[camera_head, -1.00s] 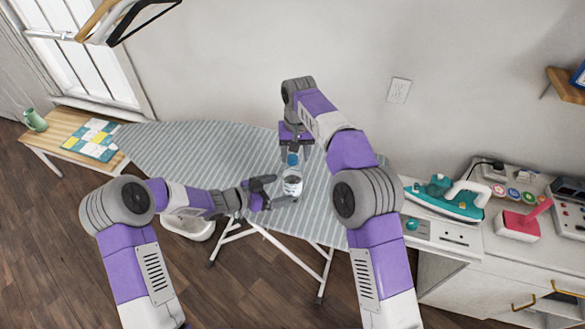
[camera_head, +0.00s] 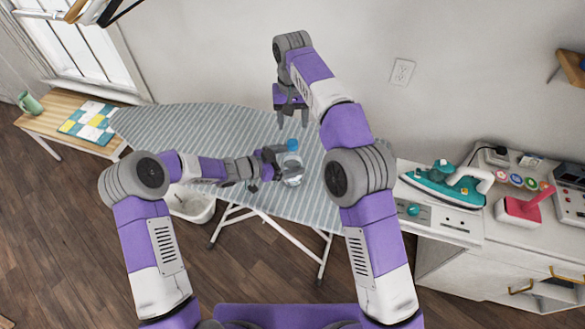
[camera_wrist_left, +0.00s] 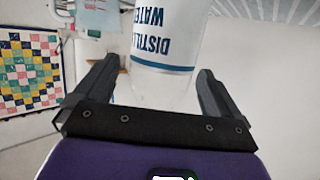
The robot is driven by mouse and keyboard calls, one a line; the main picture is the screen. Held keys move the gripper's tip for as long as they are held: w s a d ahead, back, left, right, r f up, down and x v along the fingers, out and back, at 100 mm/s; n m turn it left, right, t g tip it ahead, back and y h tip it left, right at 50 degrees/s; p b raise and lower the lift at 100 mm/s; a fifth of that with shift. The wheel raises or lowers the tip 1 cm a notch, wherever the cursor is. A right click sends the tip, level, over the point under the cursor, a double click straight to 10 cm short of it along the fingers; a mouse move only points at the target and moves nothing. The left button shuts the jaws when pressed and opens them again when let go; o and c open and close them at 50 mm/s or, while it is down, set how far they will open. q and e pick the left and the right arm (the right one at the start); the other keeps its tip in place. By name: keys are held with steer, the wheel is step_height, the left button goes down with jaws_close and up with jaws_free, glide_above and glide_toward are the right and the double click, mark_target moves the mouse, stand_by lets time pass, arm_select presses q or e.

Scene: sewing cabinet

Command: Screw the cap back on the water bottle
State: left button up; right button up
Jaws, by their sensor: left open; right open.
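The water bottle (camera_head: 292,172) stands upright on the ironing board, with the blue cap (camera_head: 292,146) at its top. I cannot tell how tightly the cap sits. My left gripper (camera_head: 278,166) is open at the bottle's left side, partly covering it. In the left wrist view the bottle (camera_wrist_left: 165,45), with its "DISTILLED WATER" label, is between the open fingers, with gaps at both sides. The cap is outside that view. My right gripper (camera_head: 292,118) is open and empty, pointing down above the cap and clear of it.
The striped ironing board (camera_head: 180,135) is mostly bare to the left. A teal iron (camera_head: 445,187) and a red object (camera_head: 520,209) are on the counter at right. A white basin (camera_head: 190,205) is below the board.

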mark_target(292, 142)
arm_select(q)
steer(key=shift+x, duration=1.65)
jaws_close()
arm_select(e)
steer(key=n, duration=0.4)
steer(key=shift+n, duration=0.4)
steer(key=n, duration=0.4)
steer(key=shift+f, duration=4)
